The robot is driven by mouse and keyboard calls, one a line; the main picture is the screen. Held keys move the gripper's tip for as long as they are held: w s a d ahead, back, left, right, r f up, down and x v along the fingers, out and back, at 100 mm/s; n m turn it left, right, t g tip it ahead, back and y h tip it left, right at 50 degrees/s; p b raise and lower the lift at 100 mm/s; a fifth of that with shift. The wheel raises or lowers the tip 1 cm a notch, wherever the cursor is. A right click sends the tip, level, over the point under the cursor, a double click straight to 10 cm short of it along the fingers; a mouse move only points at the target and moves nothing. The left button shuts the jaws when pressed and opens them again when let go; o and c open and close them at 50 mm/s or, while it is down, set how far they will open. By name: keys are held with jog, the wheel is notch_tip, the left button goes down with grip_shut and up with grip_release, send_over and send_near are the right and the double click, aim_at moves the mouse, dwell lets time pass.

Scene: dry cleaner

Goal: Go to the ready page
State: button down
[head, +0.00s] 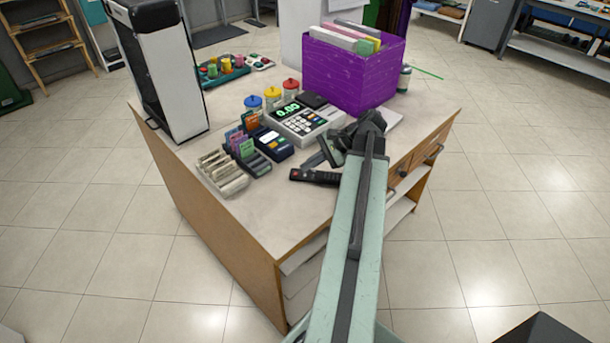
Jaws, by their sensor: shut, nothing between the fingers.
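My gripper (318,160) is at the end of my pale green arm, over the right part of the counter. It is shut and empty, to the right of a dark blue card terminal (272,141) and just in front of a grey cash register (303,124). The terminal's small screen is too small to read from here. No page marked "ready" can be made out. A black handheld device (314,177) with a red spot lies on the counter just below my gripper.
The wooden counter (262,222) also bears a purple box (350,76) of folders, colour-lidded jars (272,97), card racks (222,176), a tray of spools (222,72) and a tall black-and-white case (160,70). Its near-left top is bare. Tiled floor around it is open.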

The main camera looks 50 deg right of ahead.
jog(key=shift+f, duration=0.1)
dwell(0.6)
jog(key=shift+f+b, duration=0.3)
jog(key=shift+b, duration=0.1)
jog(key=shift+f+b, duration=0.35)
dwell(0.6)
jog(key=shift+r+p, duration=0.75)
jog(key=shift+r, duration=0.1)
notch_tip(320, 180, up, 5)
jog(key=p, duration=0.5)
dwell(1.9)
